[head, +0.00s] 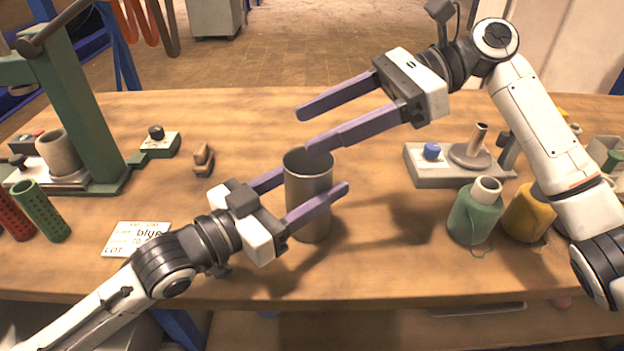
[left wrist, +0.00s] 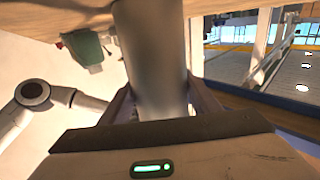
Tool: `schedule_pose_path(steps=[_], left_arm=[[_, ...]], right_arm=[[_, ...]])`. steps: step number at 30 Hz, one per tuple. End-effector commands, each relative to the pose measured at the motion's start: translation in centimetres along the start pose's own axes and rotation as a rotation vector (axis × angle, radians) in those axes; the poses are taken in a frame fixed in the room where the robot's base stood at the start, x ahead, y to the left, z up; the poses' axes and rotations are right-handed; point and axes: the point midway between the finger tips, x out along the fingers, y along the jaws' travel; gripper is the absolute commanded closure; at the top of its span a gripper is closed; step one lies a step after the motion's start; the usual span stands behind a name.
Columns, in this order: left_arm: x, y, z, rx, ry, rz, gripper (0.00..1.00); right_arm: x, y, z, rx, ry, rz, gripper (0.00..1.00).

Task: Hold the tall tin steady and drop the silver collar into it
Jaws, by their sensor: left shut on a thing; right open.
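The tall tin (head: 309,205) is a grey metal cylinder standing upright on the wooden table, its open rim facing up. My left gripper (head: 307,190) is shut on it, one finger on each side. The tin (left wrist: 152,55) also fills the middle of the left wrist view, between the fingers. My right gripper (head: 306,130) is open and empty, its fingertips just above and behind the tin's rim. I cannot make out the silver collar in either view. The inside of the tin is mostly hidden by its wall and shadow.
A grey base (head: 432,172) with a disc and upright peg stands at right. Green (head: 474,218) and yellow (head: 527,214) bottle-like spools stand near my right arm. A green press stand (head: 85,110), red and green cylinders and a label card (head: 135,240) are at left.

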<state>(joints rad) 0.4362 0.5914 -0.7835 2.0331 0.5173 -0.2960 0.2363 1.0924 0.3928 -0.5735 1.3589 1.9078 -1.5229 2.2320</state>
Motion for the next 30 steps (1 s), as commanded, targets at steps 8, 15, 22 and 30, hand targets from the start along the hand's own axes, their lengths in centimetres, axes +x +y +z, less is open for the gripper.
schedule_pose_path(steps=[8,15,22,30], left_arm=[[0.0,0.0,0.0,-0.001,0.0,0.0,0.68],[0.0,0.0,0.0,-0.001,0.0,0.0,0.68],[0.0,0.0,0.0,-0.001,0.0,0.0,0.68],[0.0,0.0,0.0,-0.001,0.0,0.0,0.4]], right_arm=[[-5.7,-0.1,0.1,0.0,-0.001,-0.007,0.4],[-9.9,0.0,0.1,-0.001,-0.002,-0.004,0.4],[-11.3,0.0,0.1,-0.002,-0.002,-0.001,0.4],[-11.4,0.0,0.1,-0.002,-0.002,-0.001,0.4]])
